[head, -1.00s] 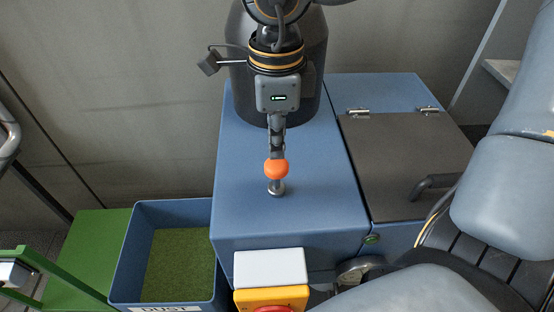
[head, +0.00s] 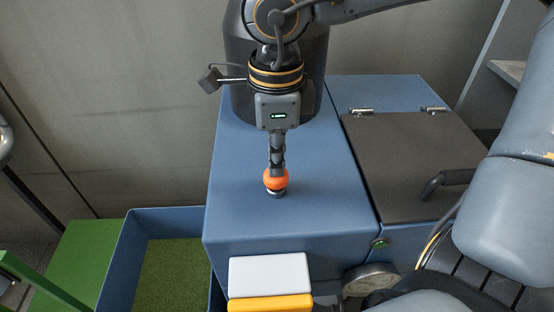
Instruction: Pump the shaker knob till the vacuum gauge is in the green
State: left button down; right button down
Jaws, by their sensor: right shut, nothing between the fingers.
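The orange shaker knob (head: 275,181) sits low over its metal collar on top of the blue cabinet (head: 235,215). My right gripper (head: 277,172) points down at the knob from above, its fingers shut with nothing between them, and its tips appear to touch the knob's top. A round gauge (head: 371,280) shows at the cabinet's lower front right. Its face is seen too edge-on to read the needle or the green zone. My left gripper is not in view.
A white box (head: 268,274) with a yellow part below stands at the cabinet's front. A blue bin (head: 165,222) with green turf bits is at left, beside a green platform (head: 85,255). A dark hinged lid (head: 405,160) with a handle lies right of the knob.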

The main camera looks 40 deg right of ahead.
jog(key=shift+f, duration=0.1)
jog(key=shift+r+p, duration=0.8)
jog(key=shift+r, duration=0.4)
jog(key=shift+r+p, duration=0.55)
jog(key=shift+r, duration=0.45)
notch_tip(320, 180, up, 7)
jog(key=p, duration=0.4)
dwell(0.4)
